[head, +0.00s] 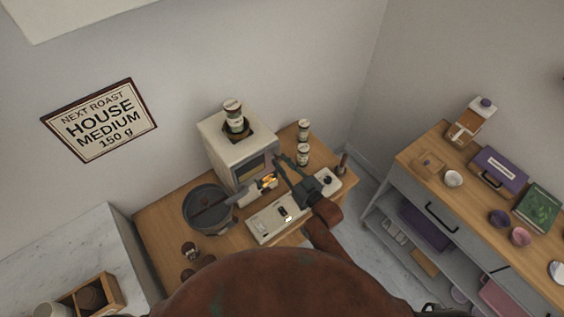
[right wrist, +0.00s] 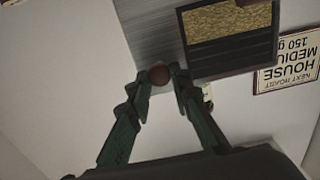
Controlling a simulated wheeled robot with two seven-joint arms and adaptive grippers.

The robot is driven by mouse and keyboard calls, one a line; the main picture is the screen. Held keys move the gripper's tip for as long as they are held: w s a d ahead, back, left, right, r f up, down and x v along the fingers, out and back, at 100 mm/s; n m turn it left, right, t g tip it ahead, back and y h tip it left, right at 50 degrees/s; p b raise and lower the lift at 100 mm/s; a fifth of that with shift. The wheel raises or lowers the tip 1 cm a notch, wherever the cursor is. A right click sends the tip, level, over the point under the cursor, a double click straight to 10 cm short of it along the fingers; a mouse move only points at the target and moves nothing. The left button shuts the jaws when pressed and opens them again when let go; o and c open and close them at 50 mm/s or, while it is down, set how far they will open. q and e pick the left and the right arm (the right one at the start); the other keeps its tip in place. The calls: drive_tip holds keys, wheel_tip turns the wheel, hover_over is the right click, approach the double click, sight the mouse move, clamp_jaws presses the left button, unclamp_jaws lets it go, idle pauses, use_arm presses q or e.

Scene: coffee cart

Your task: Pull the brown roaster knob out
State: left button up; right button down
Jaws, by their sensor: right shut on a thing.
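The brown roaster knob (right wrist: 160,75) shows as a round ball between the fingertips of my right gripper (right wrist: 160,82) in the right wrist view. The gripper is shut on it, with a green finger on each side. In the head view my right gripper (head: 281,163) reaches the front of the white roaster (head: 226,150), at the right of its window; the knob is hidden there. The roaster's window (right wrist: 230,28) shows tan beans beside the knob in the right wrist view. My left gripper is not in view.
A round dark pan (head: 190,210) stands left of the roaster. A pale control panel (head: 265,222) lies in front, below my right gripper. Jars (head: 303,154) stand to the right, and one can (head: 233,112) sits on top. A shelf unit (head: 455,215) is at far right.

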drive_tip(key=p+v, duration=0.2)
drive_tip(key=v, duration=0.3)
drive_tip(key=shift+s+d+f, duration=0.1)
drive_tip(key=shift+s+d, duration=0.05)
drive_tip(key=shift+d, duration=0.05)
drive_tip(key=c, duration=1.8)
unclamp_jaws()
drive_tip(key=shift+s+d, duration=0.15)
drive_tip(key=shift+c, duration=0.2)
drive_tip(key=shift+o, duration=0.5)
drive_tip(key=v, duration=1.1)
drive_tip(key=shift+s, duration=0.3)
drive_tip(key=shift+d, duration=0.1)
